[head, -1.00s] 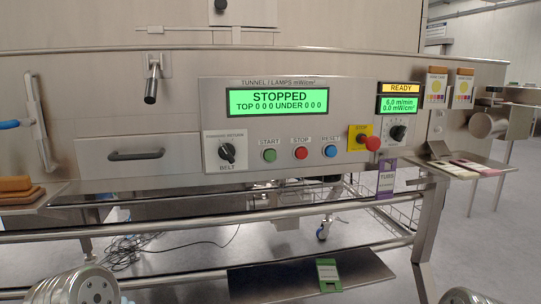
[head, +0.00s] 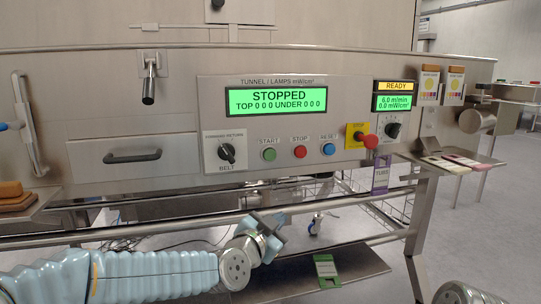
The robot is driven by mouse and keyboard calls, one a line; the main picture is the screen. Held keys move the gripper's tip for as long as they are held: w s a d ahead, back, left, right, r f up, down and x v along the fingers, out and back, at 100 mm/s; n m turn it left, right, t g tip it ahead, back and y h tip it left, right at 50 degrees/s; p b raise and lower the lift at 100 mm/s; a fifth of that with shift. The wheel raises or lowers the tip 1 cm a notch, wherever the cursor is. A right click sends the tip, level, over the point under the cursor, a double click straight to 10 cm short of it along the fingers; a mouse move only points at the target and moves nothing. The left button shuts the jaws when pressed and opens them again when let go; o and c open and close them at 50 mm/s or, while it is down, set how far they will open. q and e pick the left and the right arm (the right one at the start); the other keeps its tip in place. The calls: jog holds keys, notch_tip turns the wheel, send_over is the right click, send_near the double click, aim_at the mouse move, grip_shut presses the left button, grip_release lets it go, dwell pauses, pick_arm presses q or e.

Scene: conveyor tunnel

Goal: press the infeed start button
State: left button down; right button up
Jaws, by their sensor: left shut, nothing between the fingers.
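The green button labelled START (head: 269,155) is on the steel front panel, left of the red STOP button (head: 300,152) and the blue RESET button (head: 328,149). Above them the green display (head: 275,102) reads STOPPED, TOP 0 0 0 UNDER 0 0 0. My left gripper (head: 272,230) is shut and empty, below the START button and clear of the panel. Its fingers are small and partly hidden by the wrist. My right gripper is out of view.
The black BELT knob (head: 227,153) sits left of START. A red emergency knob on a yellow plate (head: 354,134) and a small READY display (head: 397,87) are to the right. A steel rail (head: 170,229) and a low shelf (head: 360,264) lie below the panel.

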aim_at(270, 155)
pick_arm(q)
jog(key=s+d+r+m+t+h, duration=0.1)
jog(key=s+r+m+t, duration=0.1)
jog(key=r, duration=1)
jog(key=shift+s+r, duration=0.35)
jog(key=shift+s, duration=0.3)
jog(key=shift+d, duration=0.1)
jog(key=w+a+b, duration=0.1)
jog(key=w+a, duration=0.1)
jog(key=w, duration=0.6)
jog(key=shift+w+a, duration=0.25)
jog(key=shift+a, duration=0.1)
jog(key=shift+w, duration=0.1)
dwell(0.6)
jog(key=shift+w+a, duration=0.15)
jog(key=shift+w, duration=0.1)
